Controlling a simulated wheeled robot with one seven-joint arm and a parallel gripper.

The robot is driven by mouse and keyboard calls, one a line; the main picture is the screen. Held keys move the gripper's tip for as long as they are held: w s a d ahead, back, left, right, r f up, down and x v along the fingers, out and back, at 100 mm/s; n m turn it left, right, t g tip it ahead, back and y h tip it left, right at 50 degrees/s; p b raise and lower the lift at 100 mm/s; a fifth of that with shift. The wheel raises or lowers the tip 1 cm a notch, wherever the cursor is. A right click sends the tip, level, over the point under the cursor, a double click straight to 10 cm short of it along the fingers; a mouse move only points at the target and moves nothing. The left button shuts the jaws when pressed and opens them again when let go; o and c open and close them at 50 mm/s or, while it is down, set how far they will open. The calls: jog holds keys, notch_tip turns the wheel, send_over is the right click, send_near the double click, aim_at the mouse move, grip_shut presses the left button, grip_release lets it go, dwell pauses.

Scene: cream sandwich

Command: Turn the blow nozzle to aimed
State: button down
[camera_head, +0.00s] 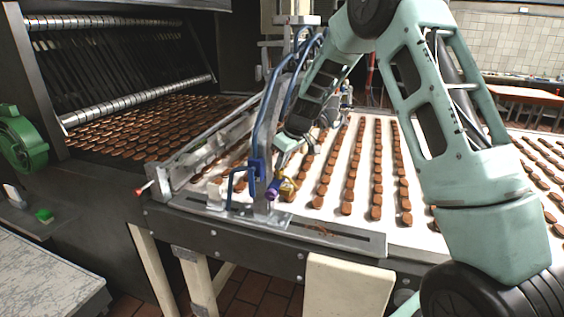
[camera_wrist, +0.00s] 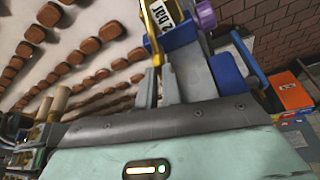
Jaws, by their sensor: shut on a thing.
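In the wrist view, the two grey fingers of my gripper (camera_wrist: 160,85) are close together at the lower end of a yellow-edged part with a "2 bar" label (camera_wrist: 168,14). The jaws are shut on a slim piece there, which I take to be the blow nozzle; the fingers hide most of it, and its aim cannot be read. A purple knob (camera_wrist: 206,15) and a blue block (camera_wrist: 228,72) sit just right of the fingers. In the head view, my gripper (camera_head: 284,146) is over the front of the conveyor, above the yellow part (camera_head: 288,186) and purple knob (camera_head: 272,190).
Rows of brown biscuits (camera_head: 349,195) lie on the white belt (camera_head: 333,200). A metal frame with blue hoses (camera_head: 262,140) stands close left of my gripper. A dark machine with rollers (camera_head: 130,98) is at the left. A red-tipped rod (camera_head: 143,188) sticks out at the front left.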

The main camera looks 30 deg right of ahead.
dwell(0.3)
jog(key=c, duration=1.6)
grip_release()
jog(key=shift+o, duration=0.2)
jog(key=b+v, duration=0.4)
jog(key=v, duration=1.3)
jog(key=shift+s+a+r, duration=0.15)
jog(key=shift+r, duration=0.1)
